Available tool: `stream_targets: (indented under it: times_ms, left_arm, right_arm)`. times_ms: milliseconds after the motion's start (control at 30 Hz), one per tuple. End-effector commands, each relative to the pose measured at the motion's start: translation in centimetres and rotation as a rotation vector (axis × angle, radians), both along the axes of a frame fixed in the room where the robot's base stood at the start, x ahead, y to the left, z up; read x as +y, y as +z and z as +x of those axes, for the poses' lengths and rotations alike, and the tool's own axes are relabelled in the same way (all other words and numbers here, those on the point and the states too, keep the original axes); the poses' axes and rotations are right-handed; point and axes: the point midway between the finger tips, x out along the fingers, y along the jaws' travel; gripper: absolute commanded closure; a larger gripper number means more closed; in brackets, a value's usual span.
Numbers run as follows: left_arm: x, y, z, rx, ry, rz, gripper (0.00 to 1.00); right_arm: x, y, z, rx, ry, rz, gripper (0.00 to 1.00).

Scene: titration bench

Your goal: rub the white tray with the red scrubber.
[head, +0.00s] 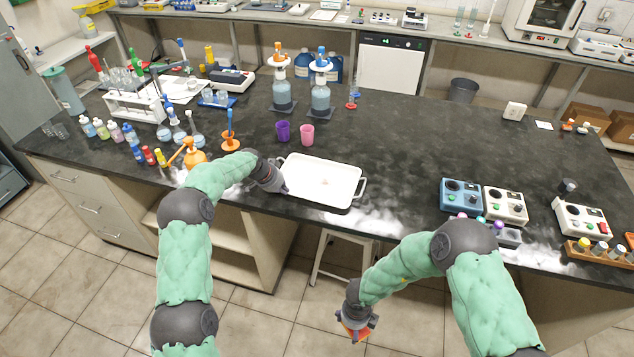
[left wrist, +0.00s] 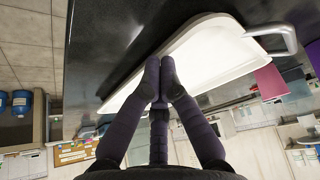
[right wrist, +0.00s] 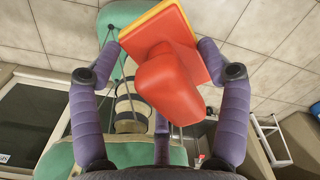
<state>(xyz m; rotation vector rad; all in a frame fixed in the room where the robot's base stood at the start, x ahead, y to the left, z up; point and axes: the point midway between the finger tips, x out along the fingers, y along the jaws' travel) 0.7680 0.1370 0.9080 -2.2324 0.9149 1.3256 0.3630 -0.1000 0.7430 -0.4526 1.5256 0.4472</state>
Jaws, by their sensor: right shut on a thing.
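The white tray (head: 340,172) is a shallow rectangle with a handle at each end, lying flat near the bench's front edge. A small reddish-brown mark shows near its middle. My left gripper (head: 280,187) is at the tray's left front corner. In the left wrist view its fingers (left wrist: 160,68) are together over the tray's rim (left wrist: 190,35); I cannot tell whether they touch it. My right gripper (head: 355,328) is low in front of the bench, over the floor. In the right wrist view its fingers hold the red scrubber (right wrist: 170,80), which has a yellow-orange layer.
A purple cup (head: 283,131) and a pink cup (head: 307,134) stand behind the tray. A blue device (head: 461,197) and a white device (head: 505,205) stand to its right. A stool (head: 340,257) is below the bench.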

Motion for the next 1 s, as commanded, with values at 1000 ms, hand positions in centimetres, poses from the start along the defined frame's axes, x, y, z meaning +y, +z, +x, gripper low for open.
stream_targets:
  times_ms: [1000]
  left_arm:
    - [0.0,6.0,0.0,-0.001,0.0,0.001,1.0]
  right_arm:
    - [0.0,1.7,0.0,0.0,0.0,0.0,0.54]
